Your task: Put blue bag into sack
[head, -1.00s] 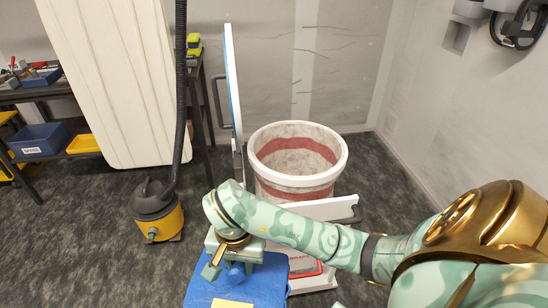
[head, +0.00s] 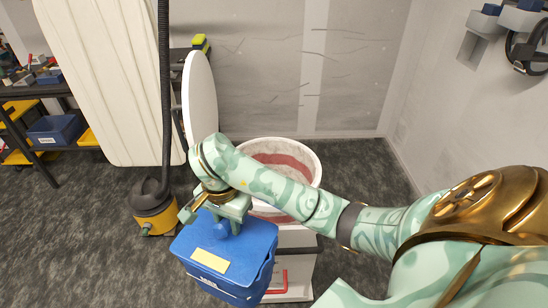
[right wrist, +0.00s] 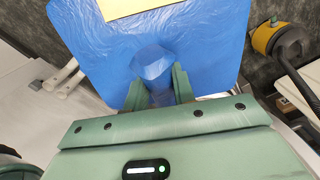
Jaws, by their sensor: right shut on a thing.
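The blue bag (head: 232,258) hangs from my right gripper (head: 221,226), in front of the sack in the head view. It is a boxy blue bundle with a yellow label on top and white print on its front side. My right gripper is shut on the bag's gathered top; in the right wrist view the fingers (right wrist: 160,88) pinch the blue bag's knot (right wrist: 152,63). The sack (head: 300,160), a pale round open-topped container with a red band, stands behind my right forearm, which hides much of it. My left gripper is not in view.
A white round lid (head: 200,98) stands raised at the sack's left. A yellow and black vacuum (head: 154,208) with a tall hose stands on the floor further left. A shelf with a blue bin (head: 54,131) is at the far left. Floor right of the sack is clear.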

